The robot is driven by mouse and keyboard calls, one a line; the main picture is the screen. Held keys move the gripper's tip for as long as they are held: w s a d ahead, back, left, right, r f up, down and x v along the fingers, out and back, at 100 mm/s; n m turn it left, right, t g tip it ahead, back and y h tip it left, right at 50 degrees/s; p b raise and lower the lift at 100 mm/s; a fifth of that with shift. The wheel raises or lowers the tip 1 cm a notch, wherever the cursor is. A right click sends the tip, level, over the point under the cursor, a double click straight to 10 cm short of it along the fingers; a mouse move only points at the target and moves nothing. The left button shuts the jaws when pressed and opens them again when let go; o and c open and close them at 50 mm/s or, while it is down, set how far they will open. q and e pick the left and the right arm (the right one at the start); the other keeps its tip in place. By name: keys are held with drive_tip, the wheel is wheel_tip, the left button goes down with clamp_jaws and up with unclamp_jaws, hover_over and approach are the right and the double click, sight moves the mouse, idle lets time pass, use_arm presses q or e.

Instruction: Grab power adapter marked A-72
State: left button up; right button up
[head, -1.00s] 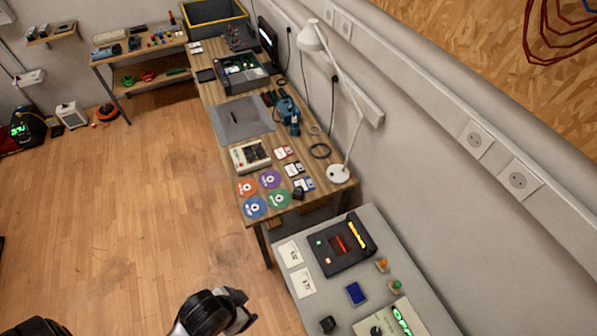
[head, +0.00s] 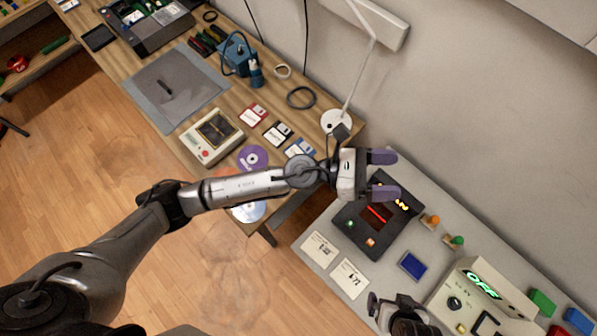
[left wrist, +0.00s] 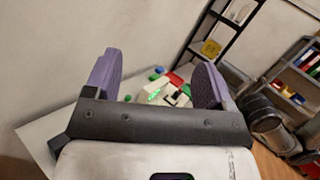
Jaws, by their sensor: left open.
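No adapter with a readable A-72 mark shows. Two white cards with dark print, a nearer card (head: 349,278) and a farther card (head: 319,248), lie on the grey table; their print is too small to read surely. My left gripper (head: 384,175) has purple fingers, is open and empty, and hangs above the back edge of the black device (head: 352,226) with lit displays. Its spread fingers also show in the left wrist view (left wrist: 160,78). A dark grey gripper part, seemingly my right gripper (head: 398,312), is at the bottom edge; its jaw state is unclear.
The wooden desk (head: 180,130) holds a lamp base (head: 335,122), a multimeter (head: 212,138), floppy disks and discs. The wall is close behind.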

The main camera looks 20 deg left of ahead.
use_arm(q)
drive_tip(key=w+a+f+m+g+y+b, duration=0.1)
drive_tip(key=a+f+m+g+y+b, duration=0.25)
drive_tip(key=f+m, duration=0.5)
drive_tip(key=w+f+m+g+y+b, duration=0.1)
drive_tip(key=f+m+g+y+b, duration=0.4)
drive_tip(key=f, duration=0.6)
drive_tip(key=w+a+f+m+t+y+b, duration=0.15)
drive_tip(key=w+a+f+m+y, duration=0.3)
drive_tip(key=a, duration=0.45)
drive_tip(key=w+a+f+m+t+y+b, duration=0.1)
drive_tip(key=w+a+f+y+b, duration=0.1)
drive_tip(key=w+a+f+y, duration=0.45)
drive_tip(key=shift+m, duration=0.3)
drive_tip(key=a+f, duration=0.1)
drive_tip(key=s+a+f, duration=0.1)
drive_tip(key=f, duration=0.1)
drive_tip(key=s+a+f, duration=0.1)
drive_tip(key=shift+a+f, duration=0.25)
drive_tip(key=shift+f, duration=0.15)
drive_tip(key=shift+s+f+b, duration=0.2)
drive_tip(key=shift+f+b, duration=0.1)
drive_tip(key=shift+f, duration=2.3)
drive_tip(key=shift+w+a+f, duration=0.1)
drive_tip(key=shift+f, duration=0.25)
use_arm(e)
wheel_tip(320, 180, down, 15)
drive_tip(key=shift+d, duration=0.15)
use_arm(q)
drive_tip(key=shift+c, duration=0.2)
